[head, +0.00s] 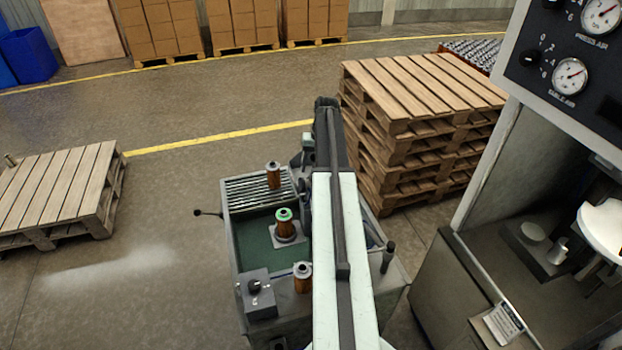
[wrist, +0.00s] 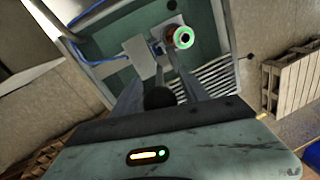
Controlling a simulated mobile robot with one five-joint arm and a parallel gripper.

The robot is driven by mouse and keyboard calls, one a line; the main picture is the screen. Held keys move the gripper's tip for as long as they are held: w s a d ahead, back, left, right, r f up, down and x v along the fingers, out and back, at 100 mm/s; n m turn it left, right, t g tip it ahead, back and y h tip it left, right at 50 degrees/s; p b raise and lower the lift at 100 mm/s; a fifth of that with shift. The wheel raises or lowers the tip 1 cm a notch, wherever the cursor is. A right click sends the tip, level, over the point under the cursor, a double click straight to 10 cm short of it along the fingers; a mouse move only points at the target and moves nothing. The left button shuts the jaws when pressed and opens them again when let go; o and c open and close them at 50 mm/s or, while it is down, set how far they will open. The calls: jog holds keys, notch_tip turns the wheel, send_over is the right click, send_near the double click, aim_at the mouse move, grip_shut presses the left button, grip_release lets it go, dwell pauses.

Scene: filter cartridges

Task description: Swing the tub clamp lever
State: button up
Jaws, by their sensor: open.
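The tub (head: 232,255) stands below my arm in the head view, with a green inside. A black round knob (wrist: 160,98) shows between my gripper's fingers in the wrist view; I cannot tell if it is the clamp lever's end or if they touch it. My gripper (wrist: 161,76) is open over the tub, one finger either side of the knob. In the head view my arm hides most of the gripper. A thin lever with a black knob (head: 197,212) sticks out from the tub's left side, and a black upright handle (head: 388,256) stands at its right.
An amber cartridge with a green top (head: 285,224) stands inside the tub. Other cartridges stand on the slatted rack (head: 245,192) and near the control box (head: 258,295). Stacked pallets (head: 400,130) stand close behind right; a machine (head: 490,240) is at right.

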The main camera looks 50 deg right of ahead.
notch_tip(320, 180, down, 2)
jog(key=shift+w+a+f+b, duration=0.1)
jog(key=shift+w+b, duration=0.05)
jog(key=shift+b, duration=0.3)
jog(key=shift+r, duration=0.2)
grip_shut()
dwell(0.7)
jog(key=shift+a, duration=0.2)
jog(key=shift+d, duration=0.15)
